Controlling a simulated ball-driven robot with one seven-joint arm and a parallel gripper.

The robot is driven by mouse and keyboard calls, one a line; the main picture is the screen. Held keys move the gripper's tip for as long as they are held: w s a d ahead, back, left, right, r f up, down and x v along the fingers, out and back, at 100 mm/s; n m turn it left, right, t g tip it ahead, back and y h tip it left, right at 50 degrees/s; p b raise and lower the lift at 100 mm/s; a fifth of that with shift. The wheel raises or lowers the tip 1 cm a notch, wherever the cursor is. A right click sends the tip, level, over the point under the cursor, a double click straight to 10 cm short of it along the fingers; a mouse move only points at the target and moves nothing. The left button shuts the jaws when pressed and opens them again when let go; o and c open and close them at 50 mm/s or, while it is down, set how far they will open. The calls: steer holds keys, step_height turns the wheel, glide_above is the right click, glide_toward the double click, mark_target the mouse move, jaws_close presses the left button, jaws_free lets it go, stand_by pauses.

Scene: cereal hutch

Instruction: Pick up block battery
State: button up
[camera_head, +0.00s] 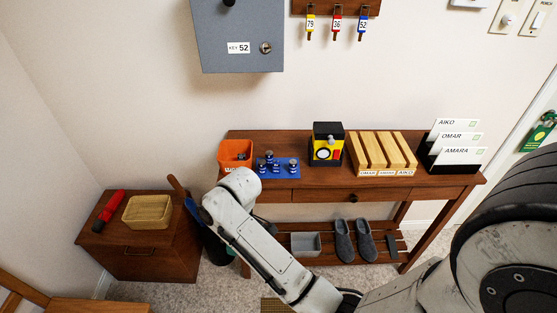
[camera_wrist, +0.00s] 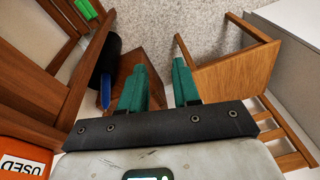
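In the head view a blue mat (camera_head: 283,172) lies at the left end of the wooden table, with several small dark blue and silver battery-like pieces (camera_head: 269,160) on it. An orange bin (camera_head: 235,150) stands left of the mat with something small and grey inside. I cannot tell which piece, if any, is the block battery. In the wrist view my gripper (camera_wrist: 160,85) shows two green fingers, spread apart with nothing between them. The orange bin, labelled USED (camera_wrist: 25,160), shows at the lower left, beside the gripper. My fingers are not discernible in the head view.
A yellow-black device (camera_head: 325,148), slotted wooden rack (camera_head: 382,150) and name-card holder (camera_head: 450,152) stand along the table. A grey key cabinet (camera_head: 238,30) hangs above. A low cabinet (camera_head: 145,245) holds a basket (camera_head: 148,211). In the wrist view a wooden chair (camera_wrist: 235,75) is right of the fingers.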

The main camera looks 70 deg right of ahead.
steer(key=w+d+r+n+p, duration=0.1)
steer(key=d+r, duration=0.3)
steer(key=d, duration=0.4)
steer(key=w+d+r+p, duration=0.2)
steer(key=d+r, duration=0.3)
steer(key=d, duration=0.3)
steer(key=g+h+p, duration=0.1)
glide_toward(276, 162)
steer(key=shift+s+a+f, duration=0.15)
steer(key=shift+a+f, duration=0.15)
steer(key=shift+a, duration=0.2)
steer(key=shift+s+d+f, duration=0.1)
steer(key=shift+d+f, duration=0.1)
step_height(276, 162, down, 4)
steer(key=shift+f, duration=0.25)
steer(key=shift+w+d+f+p, duration=0.1)
steer(key=shift+w+f+p, duration=0.15)
steer(key=shift+f, duration=1.15)
steer(key=shift+w+f+p, duration=0.1)
steer(key=shift+f+p, duration=0.2)
steer(key=shift+f, duration=1.15)
steer(key=shift+c, duration=0.2)
jaws_close()
